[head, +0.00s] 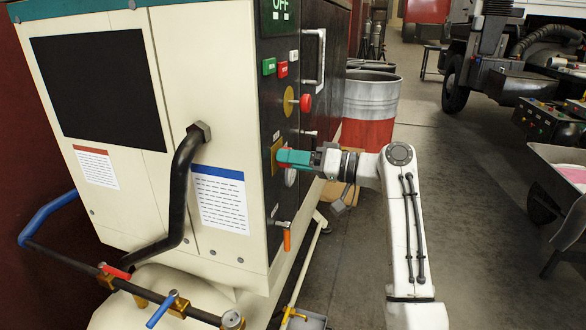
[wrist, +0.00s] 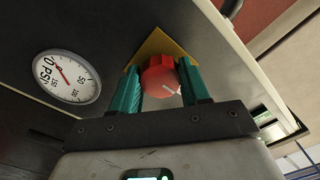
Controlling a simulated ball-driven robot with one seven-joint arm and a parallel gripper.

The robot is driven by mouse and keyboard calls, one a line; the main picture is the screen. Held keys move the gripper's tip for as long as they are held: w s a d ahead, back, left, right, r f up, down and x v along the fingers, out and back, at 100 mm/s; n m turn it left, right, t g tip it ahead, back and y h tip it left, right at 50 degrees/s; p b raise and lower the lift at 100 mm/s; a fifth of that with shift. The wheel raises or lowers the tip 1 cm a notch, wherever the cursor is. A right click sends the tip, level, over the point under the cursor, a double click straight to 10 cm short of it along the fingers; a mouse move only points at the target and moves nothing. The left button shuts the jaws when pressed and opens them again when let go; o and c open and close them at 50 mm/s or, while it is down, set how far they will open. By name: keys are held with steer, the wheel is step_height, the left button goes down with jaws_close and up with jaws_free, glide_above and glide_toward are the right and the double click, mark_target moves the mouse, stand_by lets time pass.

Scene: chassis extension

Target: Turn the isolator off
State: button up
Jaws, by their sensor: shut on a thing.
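The isolator is a red rotary knob (wrist: 160,78) with a white pointer line, on a yellow plate (wrist: 160,42) fixed to a dark panel. In the wrist view my gripper (wrist: 162,82) has its two teal fingers on either side of the knob, shut on it. The white line points toward the lower right in that view. In the head view my gripper (head: 284,158) is at the cabinet's dark side panel, in front of the yellow plate (head: 275,154), and the knob is mostly hidden by the fingers. A display at the panel's top (head: 280,12) reads "OFF".
A red mushroom button (head: 305,103) and green (head: 269,66) and red (head: 282,69) buttons sit above my gripper. A round gauge (wrist: 67,77) is beside the knob. An orange-handled lever (head: 287,238) hangs below.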

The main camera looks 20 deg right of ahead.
steer(key=shift+f, duration=0.2)
stand_by(0.4)
steer(key=o, duration=1.1)
steer(key=shift+r, duration=0.1)
steer(key=shift+c, duration=0.2)
steer(key=v, duration=1)
steer(key=shift+s+d, duration=0.2)
steer(key=shift+d, duration=0.15)
